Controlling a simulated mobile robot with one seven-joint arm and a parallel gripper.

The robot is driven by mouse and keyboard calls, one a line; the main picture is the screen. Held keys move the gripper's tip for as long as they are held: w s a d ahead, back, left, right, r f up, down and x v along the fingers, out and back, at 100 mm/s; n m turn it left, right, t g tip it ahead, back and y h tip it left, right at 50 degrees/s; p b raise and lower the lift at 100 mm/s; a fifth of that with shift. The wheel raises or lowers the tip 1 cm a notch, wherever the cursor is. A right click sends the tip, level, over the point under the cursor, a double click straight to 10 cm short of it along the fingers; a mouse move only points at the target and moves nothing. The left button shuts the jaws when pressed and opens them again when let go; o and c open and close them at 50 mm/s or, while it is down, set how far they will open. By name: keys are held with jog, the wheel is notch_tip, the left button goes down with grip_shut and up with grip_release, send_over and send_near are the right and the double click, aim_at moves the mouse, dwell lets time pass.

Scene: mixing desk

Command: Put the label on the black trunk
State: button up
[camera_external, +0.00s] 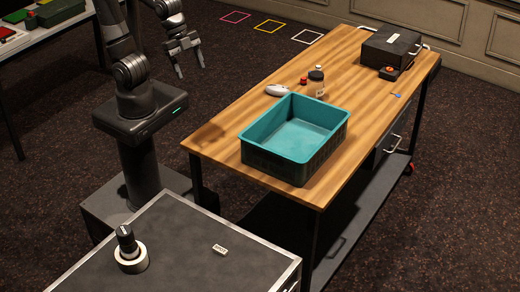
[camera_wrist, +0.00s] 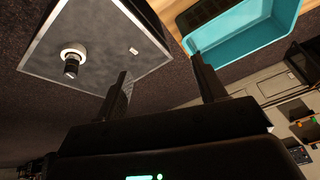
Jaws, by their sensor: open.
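A black-topped trunk with metal edges (camera_external: 185,235) stands at the lower left, and its top also shows in the wrist view (camera_wrist: 100,32). A small white piece with dark marks (camera_external: 220,249), which looks like the label, lies flat on that top, right of the middle. It is a small pale patch in the wrist view (camera_wrist: 133,50). My gripper (camera_external: 191,72) hangs in the air left of the wooden table, well away from the trunk and label. Its two fingers are apart and empty, as in the wrist view (camera_wrist: 165,85).
A white roll with a dark cylinder (camera_external: 126,243) stands on the trunk's left part. The wooden table (camera_external: 225,135) bears a teal bin (camera_external: 305,125), a jar (camera_external: 316,82), a white mouse-like object (camera_external: 277,89) and a black case (camera_external: 390,47). The trunk's front and right are bare.

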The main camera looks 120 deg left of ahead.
jog(key=s+a+n+t, duration=0.1)
jog(key=s+a+n, duration=0.2)
jog(key=s, duration=0.6)
jog(key=shift+s+n, duration=0.25)
jog(key=shift+n, duration=0.35)
jog(key=shift+f, duration=0.1)
dwell(0.3)
